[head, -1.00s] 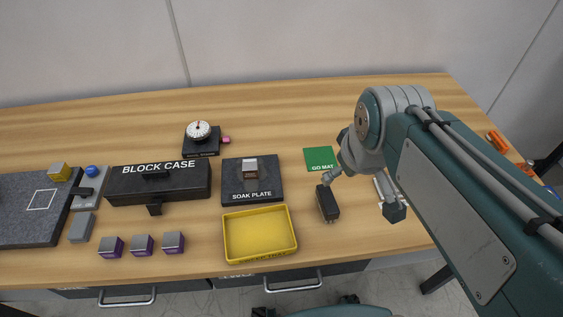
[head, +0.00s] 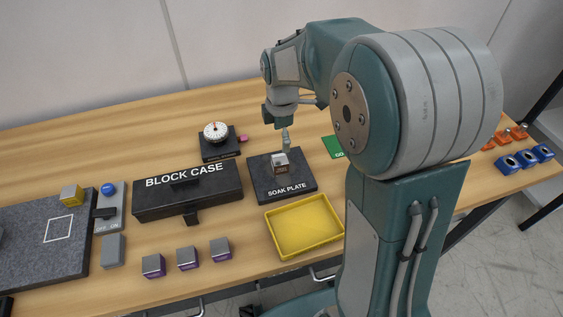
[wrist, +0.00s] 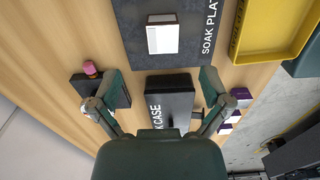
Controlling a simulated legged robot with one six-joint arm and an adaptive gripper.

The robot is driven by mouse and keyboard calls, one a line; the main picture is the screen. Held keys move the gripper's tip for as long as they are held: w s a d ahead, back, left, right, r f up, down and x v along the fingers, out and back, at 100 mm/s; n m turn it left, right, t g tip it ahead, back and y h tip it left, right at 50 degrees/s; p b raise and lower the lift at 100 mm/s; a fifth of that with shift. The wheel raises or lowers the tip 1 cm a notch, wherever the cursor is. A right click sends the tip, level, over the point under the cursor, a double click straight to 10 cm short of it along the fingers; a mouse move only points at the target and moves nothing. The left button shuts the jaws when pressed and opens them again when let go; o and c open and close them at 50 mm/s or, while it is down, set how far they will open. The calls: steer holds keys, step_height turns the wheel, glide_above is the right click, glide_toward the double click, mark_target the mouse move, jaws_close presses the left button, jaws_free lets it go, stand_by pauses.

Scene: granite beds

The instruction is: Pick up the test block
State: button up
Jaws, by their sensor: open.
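A small silver block (head: 280,166) with a brown label sits on the black soak plate (head: 298,188); I take it for the test block. In the wrist view the block (wrist: 162,36) shows a pale top near the upper edge, beyond my fingertips. My gripper (head: 286,143) points down over the plate, its fingertips close to the block in the head view; contact cannot be told. In the wrist view my gripper (wrist: 160,85) has its two fingers spread wide with nothing between them, the black block case (wrist: 172,82) showing below.
A yellow tray (head: 336,240) stands in front of the plate. A dial gauge (head: 215,133) stands behind. Several blocks with purple sides (head: 187,259) sit in front of the case. A granite plate (head: 50,262) is at left. My arm covers the table's right part.

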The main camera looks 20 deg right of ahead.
mark_target(279, 159)
steer(key=f, duration=0.1)
steer(key=a+f, duration=0.1)
steer(key=f, duration=0.6)
steer(key=shift+s+d, duration=0.1)
steer(key=shift+d, duration=0.2)
steer(key=shift+a, duration=0.2)
steer(key=c, duration=0.7)
jaws_close()
